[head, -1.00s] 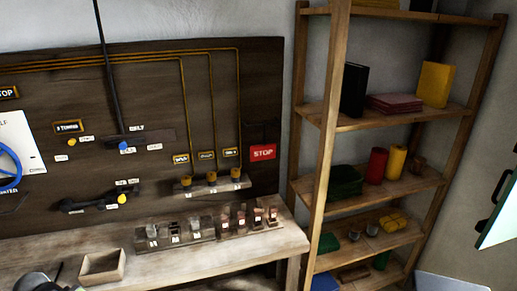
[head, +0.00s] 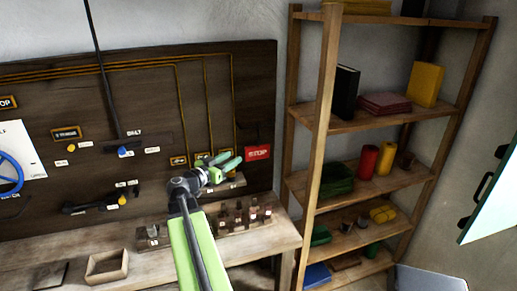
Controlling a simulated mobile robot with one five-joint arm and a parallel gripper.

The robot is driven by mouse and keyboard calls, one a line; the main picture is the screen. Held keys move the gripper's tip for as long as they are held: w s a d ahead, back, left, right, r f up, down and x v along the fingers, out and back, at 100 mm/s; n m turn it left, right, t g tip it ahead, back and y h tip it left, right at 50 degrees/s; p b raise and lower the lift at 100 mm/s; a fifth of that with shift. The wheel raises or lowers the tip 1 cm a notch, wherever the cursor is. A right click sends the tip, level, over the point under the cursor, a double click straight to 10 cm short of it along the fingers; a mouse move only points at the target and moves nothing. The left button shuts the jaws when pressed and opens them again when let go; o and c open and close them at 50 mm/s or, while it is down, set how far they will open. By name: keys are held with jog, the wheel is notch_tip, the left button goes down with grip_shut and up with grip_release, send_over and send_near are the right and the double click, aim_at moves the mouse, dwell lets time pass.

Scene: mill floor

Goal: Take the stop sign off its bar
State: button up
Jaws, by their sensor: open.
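The stop sign (head: 258,153) is a small red plate with white "STOP" lettering. It hangs at the right end of the dark wooden wall board, below a dark bar (head: 260,130) that is hard to make out. My gripper (head: 230,160) is open and empty, with green fingers pointing right toward the sign. In the picture its fingertips end just left of the sign; I cannot tell the gap in depth. My gripper and wrist hide part of the small shelf with the brass-coloured knobs.
A wooden bench (head: 150,252) runs below the board, with a rack of small bottles (head: 245,219) and an empty wooden box (head: 106,266). A wooden shelf unit (head: 323,130) with books and cans stands close right of the sign. A blue handwheel (head: 10,172) is at the left.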

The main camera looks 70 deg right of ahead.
aim_at(259, 142)
jog(key=shift+s+r+x, duration=0.25)
jog(key=shift+x, duration=2.9)
jog(key=shift+s+r+x, duration=0.2)
jog(key=shift+x, duration=2.9)
jog(key=shift+s+r+x, duration=0.25)
jog(key=shift+x, duration=2.9)
jog(key=shift+a, duration=0.25)
jog(key=shift+c, duration=0.4)
grip_shut()
